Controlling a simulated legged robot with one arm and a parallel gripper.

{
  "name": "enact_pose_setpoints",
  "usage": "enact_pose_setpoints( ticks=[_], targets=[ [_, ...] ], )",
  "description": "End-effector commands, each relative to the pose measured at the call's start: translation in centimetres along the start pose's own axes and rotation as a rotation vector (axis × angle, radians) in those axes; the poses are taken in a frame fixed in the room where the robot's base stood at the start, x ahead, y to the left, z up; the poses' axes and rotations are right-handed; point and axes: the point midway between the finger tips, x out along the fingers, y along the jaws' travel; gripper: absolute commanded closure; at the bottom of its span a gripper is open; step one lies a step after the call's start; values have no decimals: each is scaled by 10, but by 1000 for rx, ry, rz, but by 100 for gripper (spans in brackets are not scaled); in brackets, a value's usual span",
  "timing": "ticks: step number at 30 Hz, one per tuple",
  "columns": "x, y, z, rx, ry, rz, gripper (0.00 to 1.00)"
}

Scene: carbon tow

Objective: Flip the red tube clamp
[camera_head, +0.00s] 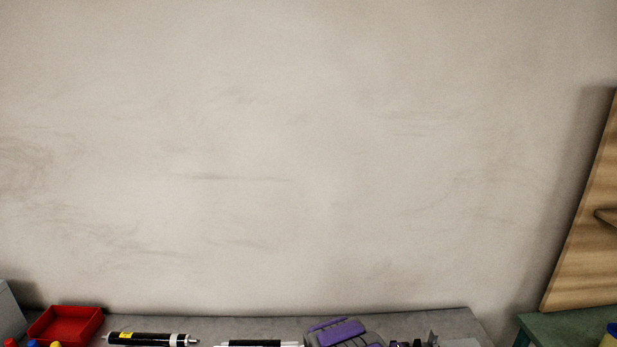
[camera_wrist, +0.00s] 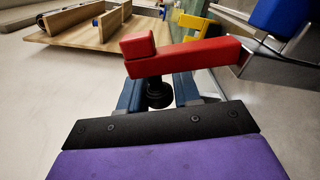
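In the wrist view the red clamp (camera_wrist: 185,57) lies crosswise just past my gripper (camera_wrist: 158,88), with a raised red block at its left end. A round black knob (camera_wrist: 158,97) shows below the red bar, between my two blue-grey fingers. The fingers stand apart on either side of the knob, and a narrow gap seems to show on the left. The red bar hides the fingertips, so contact with the clamp is unclear. My gripper's purple and black body fills the bottom. The red clamp cannot be made out for sure in the head view.
A wooden board (camera_wrist: 85,35) is at upper left in the wrist view; yellow (camera_wrist: 202,27) and blue (camera_wrist: 278,16) parts are close by on the right. In the head view a red tray (camera_head: 64,324) and a black cylinder (camera_head: 147,338) lie along the table's back edge by the wall.

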Motion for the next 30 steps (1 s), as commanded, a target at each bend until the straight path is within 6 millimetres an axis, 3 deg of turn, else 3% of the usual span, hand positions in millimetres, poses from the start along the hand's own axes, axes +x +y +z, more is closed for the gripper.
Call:
enact_pose_setpoints(
  ticks=[8,30],
  targets=[
    [-1,0,0,-1,-2,0,95],
    [-1,1,5,96,-2,-2,95]
  ],
)
